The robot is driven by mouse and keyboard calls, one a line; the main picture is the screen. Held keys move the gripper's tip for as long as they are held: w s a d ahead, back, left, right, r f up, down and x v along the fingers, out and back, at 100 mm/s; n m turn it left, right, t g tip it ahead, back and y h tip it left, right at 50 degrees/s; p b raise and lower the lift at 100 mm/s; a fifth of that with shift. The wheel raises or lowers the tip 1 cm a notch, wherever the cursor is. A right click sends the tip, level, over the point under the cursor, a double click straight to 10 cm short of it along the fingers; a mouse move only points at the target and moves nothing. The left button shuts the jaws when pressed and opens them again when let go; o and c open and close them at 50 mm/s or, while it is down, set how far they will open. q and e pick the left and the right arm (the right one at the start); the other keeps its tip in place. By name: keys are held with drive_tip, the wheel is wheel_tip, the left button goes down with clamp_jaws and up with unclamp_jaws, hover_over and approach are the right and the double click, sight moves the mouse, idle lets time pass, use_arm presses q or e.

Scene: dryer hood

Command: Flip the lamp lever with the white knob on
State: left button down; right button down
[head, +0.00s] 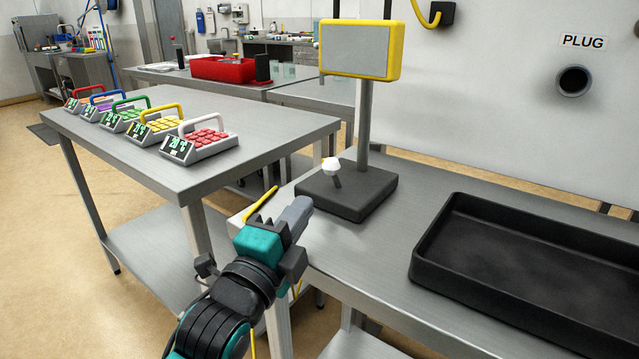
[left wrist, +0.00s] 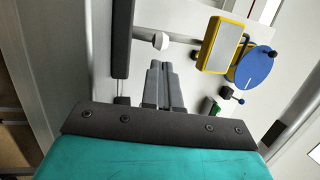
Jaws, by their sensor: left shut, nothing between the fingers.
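The lamp has a yellow-framed grey panel (head: 359,50) on a grey post above a dark base (head: 350,195) on the metal table. A short dark lever with a white knob (head: 330,164) rises from the base, tilted a little. The knob also shows in the left wrist view (left wrist: 161,41), just beyond my fingertips. My left gripper (head: 303,204) is shut and empty, in front of the base, lower in the picture than the knob and apart from it. In the left wrist view its two fingers (left wrist: 159,65) lie side by side. My right gripper is not in view.
A black tray (head: 470,272) lies on the table to the right. A side table (head: 265,130) at the left carries several keypad devices with coloured handles. A wall hole (head: 574,81) sits under a PLUG sign. Bare tabletop lies between lamp and tray.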

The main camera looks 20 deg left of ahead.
sight(327, 172)
use_arm(q)
drive_tip(key=x, duration=0.7)
drive_tip(key=shift+w+b, duration=0.2)
drive_tip(key=shift+b, duration=0.15)
